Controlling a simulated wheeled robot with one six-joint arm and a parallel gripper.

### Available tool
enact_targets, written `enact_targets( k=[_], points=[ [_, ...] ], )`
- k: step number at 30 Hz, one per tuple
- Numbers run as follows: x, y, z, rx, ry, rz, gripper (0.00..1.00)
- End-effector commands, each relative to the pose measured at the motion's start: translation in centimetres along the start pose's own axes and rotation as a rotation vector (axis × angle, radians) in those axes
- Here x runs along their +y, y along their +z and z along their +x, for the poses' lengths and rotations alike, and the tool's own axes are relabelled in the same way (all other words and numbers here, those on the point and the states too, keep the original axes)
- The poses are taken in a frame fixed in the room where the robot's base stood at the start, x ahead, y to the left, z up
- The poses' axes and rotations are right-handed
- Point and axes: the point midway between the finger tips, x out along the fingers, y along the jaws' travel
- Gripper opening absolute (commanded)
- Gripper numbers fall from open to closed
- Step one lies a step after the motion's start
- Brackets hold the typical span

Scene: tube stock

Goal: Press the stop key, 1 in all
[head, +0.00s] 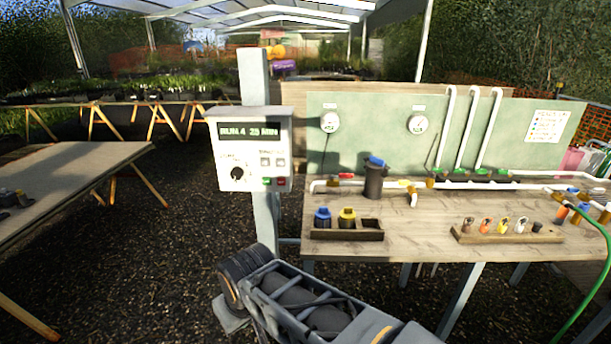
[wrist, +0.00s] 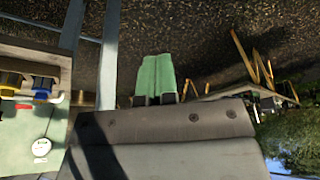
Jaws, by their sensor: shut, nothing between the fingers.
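A pale control box (head: 250,150) hangs on a grey post in the head view. Its display (head: 250,131) reads what looks like "RUN 4 25 MIN".
A black knob (head: 237,173) and two pale keys (head: 272,162) share the box face. A wooden bench (head: 420,230) with pipes, valves and a block of coloured caps (head: 345,232) stands right of the post. Another table (head: 70,185) is at left.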

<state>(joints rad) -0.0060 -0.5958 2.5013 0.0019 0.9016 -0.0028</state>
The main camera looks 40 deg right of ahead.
Motion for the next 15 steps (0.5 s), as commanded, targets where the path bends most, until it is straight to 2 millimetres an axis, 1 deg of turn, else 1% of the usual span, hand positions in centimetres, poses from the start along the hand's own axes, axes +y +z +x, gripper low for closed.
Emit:
enact_targets(
  k=[12,15],
  points=[
    [-0.01,0.0,0.0,0.001,-0.001,0.001,0.0],
    [-0.01,-0.55,0.22,0.009,-0.021,0.047,0.0]
  ],
)
